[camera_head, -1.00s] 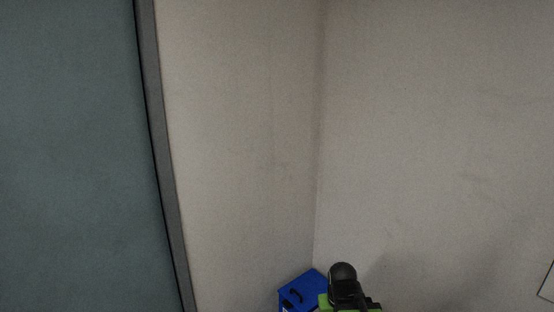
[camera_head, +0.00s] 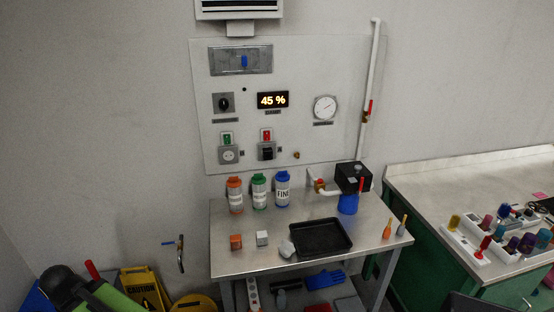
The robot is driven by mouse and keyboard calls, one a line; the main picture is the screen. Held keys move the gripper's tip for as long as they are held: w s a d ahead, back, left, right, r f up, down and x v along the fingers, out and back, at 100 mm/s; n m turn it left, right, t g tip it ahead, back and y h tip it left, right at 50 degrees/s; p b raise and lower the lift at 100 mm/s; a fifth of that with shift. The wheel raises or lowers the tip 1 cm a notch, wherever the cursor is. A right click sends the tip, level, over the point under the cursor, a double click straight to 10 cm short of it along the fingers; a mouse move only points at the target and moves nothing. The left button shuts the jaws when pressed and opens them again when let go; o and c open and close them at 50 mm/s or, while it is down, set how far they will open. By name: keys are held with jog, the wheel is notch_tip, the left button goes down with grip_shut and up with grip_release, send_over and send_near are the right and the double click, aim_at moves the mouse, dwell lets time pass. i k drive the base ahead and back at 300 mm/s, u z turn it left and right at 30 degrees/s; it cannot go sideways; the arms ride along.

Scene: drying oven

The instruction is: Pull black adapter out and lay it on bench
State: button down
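A black adapter (camera_head: 267,153) sits in the right-hand outlet of the white wall panel (camera_head: 340,152), under a red switch. It is small in view, and its prongs are hidden. The left-hand outlet beside it looks pale and empty. The metal bench (camera_head: 225,257) stands below the panel. My gripper is not in view.
Three labelled bottles (camera_head: 260,191), a black tray (camera_head: 320,237), small blocks (camera_head: 262,238) and a blue cup (camera_head: 348,204) stand on the bench. Its front left corner is bare. A yellow caution sign (camera_head: 145,289) and green-black equipment (camera_head: 75,290) stand at lower left.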

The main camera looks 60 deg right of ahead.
aim_at(268, 152)
jog(key=z, duration=0.15)
jog(key=k, duration=0.65)
jog(key=z, duration=3.75)
jog(key=k, duration=1.3)
jog(key=u, duration=1.7)
jog(key=i, duration=1)
jog(key=z, duration=0.05)
